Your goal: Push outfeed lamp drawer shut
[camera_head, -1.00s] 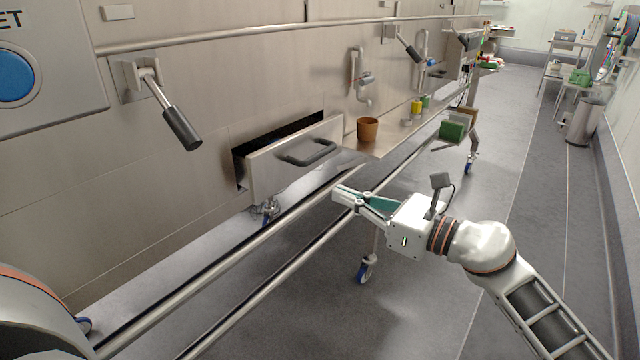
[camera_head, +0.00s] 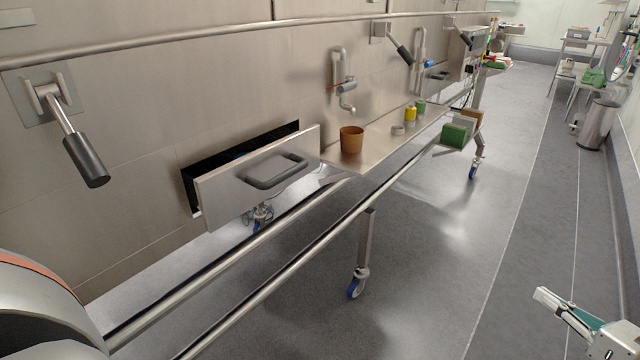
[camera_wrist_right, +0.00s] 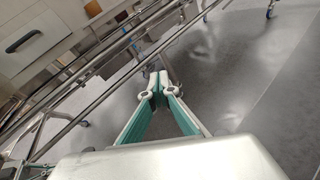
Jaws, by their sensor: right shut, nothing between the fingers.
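The outfeed lamp drawer (camera_head: 222,196) is a steel drawer in the wall panel with a dark grey bar handle (camera_head: 277,172). It stands pulled out, with a dark gap behind its front. The drawer also shows at the upper left of the right wrist view (camera_wrist_right: 45,42). My right gripper (camera_head: 541,293) is at the lower right of the head view, shut and empty, well to the right of the drawer and apart from it. Its closed fingertips (camera_wrist_right: 161,82) show in the wrist view. My left gripper is out of view.
Two long rails (camera_head: 285,270) run in front of the drawer. A steel shelf (camera_head: 385,142) right of it carries a brown cup (camera_head: 351,139) and small containers. A black-handled lever (camera_head: 85,160) is on the wall at left. Floor on the right is open.

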